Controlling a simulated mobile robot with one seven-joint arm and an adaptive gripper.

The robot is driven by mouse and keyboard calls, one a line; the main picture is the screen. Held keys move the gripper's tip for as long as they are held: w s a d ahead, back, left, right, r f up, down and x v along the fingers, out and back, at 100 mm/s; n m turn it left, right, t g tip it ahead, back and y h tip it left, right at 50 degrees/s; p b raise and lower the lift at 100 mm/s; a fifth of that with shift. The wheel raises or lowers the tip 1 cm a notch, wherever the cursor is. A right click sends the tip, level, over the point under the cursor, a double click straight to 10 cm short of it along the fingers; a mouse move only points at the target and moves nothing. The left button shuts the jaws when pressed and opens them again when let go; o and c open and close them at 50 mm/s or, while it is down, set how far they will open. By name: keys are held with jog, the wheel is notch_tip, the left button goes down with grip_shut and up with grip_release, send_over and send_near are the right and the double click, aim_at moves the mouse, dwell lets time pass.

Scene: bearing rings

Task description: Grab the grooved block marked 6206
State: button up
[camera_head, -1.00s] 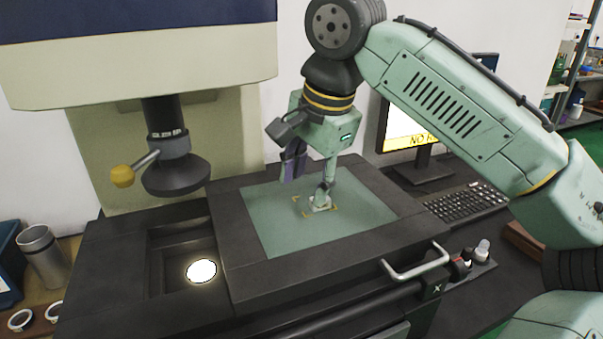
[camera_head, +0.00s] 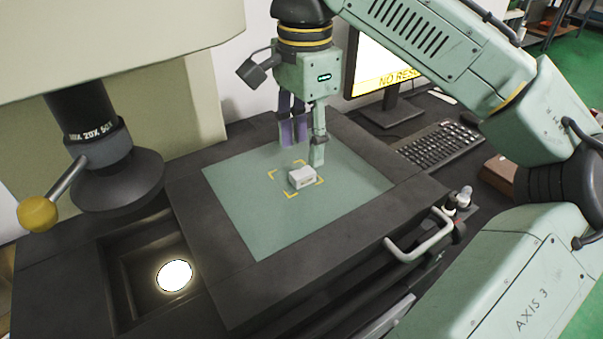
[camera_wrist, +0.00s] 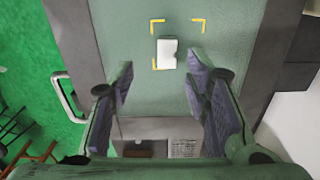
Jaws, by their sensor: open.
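A small light-grey block (camera_head: 301,177) lies on the green glass stage (camera_head: 255,215), inside yellow corner marks. In the wrist view the block (camera_wrist: 167,53) appears as a pale rectangle with a small notch on its right edge; no number can be read on it. My gripper (camera_head: 304,150) is above the stage, behind the block in the head view, and points down. In the wrist view my gripper (camera_wrist: 161,80) is open and empty, its two purple-padded fingers apart. The block lies beyond the fingertips, roughly in line with the gap between them, and is not held.
The microscope head (camera_head: 115,180) with a yellow-knobbed lever (camera_head: 38,214) hangs at the left. A lit round window (camera_head: 174,276) is in the recess below it. A keyboard (camera_head: 440,145) and monitor (camera_head: 385,70) stand behind right. A metal handle (camera_head: 420,238) sticks out at the stage's front right.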

aim_at(298, 175)
jog(key=shift+w+a+f+p, duration=0.1)
jog(key=shift+a+f+p, duration=0.1)
jog(key=shift+f, duration=0.85)
jog(key=shift+a+f+p, duration=0.15)
jog(key=shift+f+p, duration=0.05)
jog(key=shift+f, duration=0.8)
jog(key=shift+w+a+f+p, duration=0.1)
jog(key=shift+a+f+p, duration=0.1)
jog(key=shift+f, duration=0.85)
jog(key=shift+c, duration=0.3)
grip_shut()
